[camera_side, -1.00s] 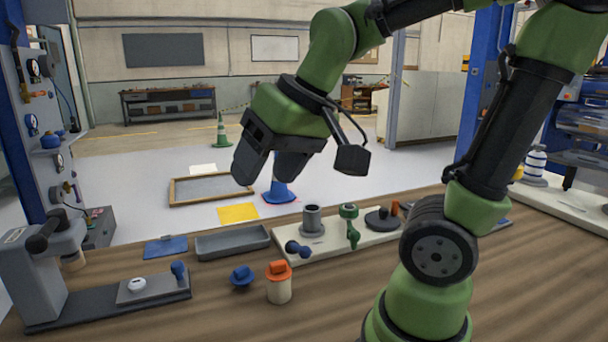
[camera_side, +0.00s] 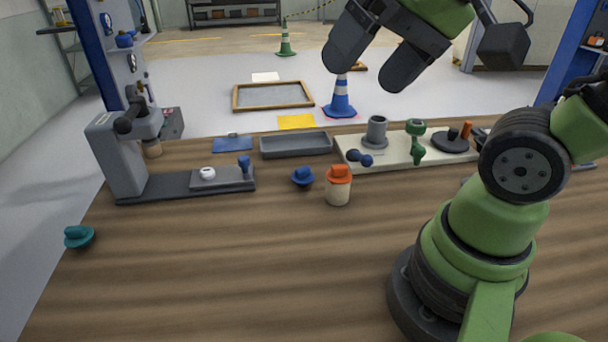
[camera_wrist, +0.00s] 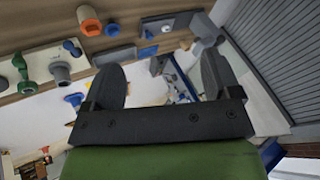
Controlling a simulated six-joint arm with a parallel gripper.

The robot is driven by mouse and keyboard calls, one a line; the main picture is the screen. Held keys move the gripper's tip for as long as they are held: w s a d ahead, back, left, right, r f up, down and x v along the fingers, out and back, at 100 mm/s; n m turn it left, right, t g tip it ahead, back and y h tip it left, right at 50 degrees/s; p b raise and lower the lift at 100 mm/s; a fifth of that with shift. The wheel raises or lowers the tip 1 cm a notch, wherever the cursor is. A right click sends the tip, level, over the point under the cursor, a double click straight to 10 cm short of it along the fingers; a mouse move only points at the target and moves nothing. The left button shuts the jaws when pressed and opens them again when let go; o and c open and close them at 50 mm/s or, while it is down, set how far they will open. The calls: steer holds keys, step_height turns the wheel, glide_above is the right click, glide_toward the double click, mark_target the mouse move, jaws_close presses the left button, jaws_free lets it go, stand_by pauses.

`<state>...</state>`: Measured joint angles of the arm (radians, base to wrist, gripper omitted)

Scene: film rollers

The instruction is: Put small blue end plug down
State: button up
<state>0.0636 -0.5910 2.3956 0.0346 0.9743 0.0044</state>
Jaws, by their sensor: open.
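The small blue end plug (camera_side: 302,178) rests on the wooden table, left of a cream roller with an orange cap (camera_side: 338,184). It also shows near the top of the wrist view (camera_wrist: 112,29). Nothing grips it. My gripper (camera_side: 368,76) is open and empty, held high, well above and apart from the plug. In the wrist view, the two dark fingers (camera_wrist: 160,68) stand wide apart with nothing between them.
A grey tray (camera_side: 296,145) lies behind the plug. A grey fixture (camera_side: 125,160) with a base plate stands left. A pale board (camera_side: 398,158) with a grey cup and green tool is right. A teal plug (camera_side: 79,237) sits front left. The front table is clear.

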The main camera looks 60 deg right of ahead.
steer(key=w+d+f+m+g+y, duration=0.1)
steer(key=w+d+m+g+y, duration=0.2)
steer(key=w, duration=0.4)
steer(key=m+y, duration=0.5)
steer(key=m, duration=0.5)
glide_above(301, 169)
steer(key=s+a, duration=0.2)
step_height(301, 169, down, 12)
steer(key=d+f+m, duration=0.1)
steer(key=d+f, duration=0.1)
steer(key=f, duration=0.3)
steer(key=d+f+m+t+y, duration=0.1)
steer(key=f, duration=0.4)
steer(key=d+f+m+t+y, duration=0.1)
steer(key=d+f+m, duration=0.1)
steer(key=f, duration=0.3)
steer(key=shift+w+d+f, duration=0.1)
steer(key=shift+w+d, duration=0.15)
steer(key=shift+d, duration=0.05)
steer(key=x, duration=0.5)
steer(key=c, duration=1.1)
steer(key=shift+o, duration=0.2)
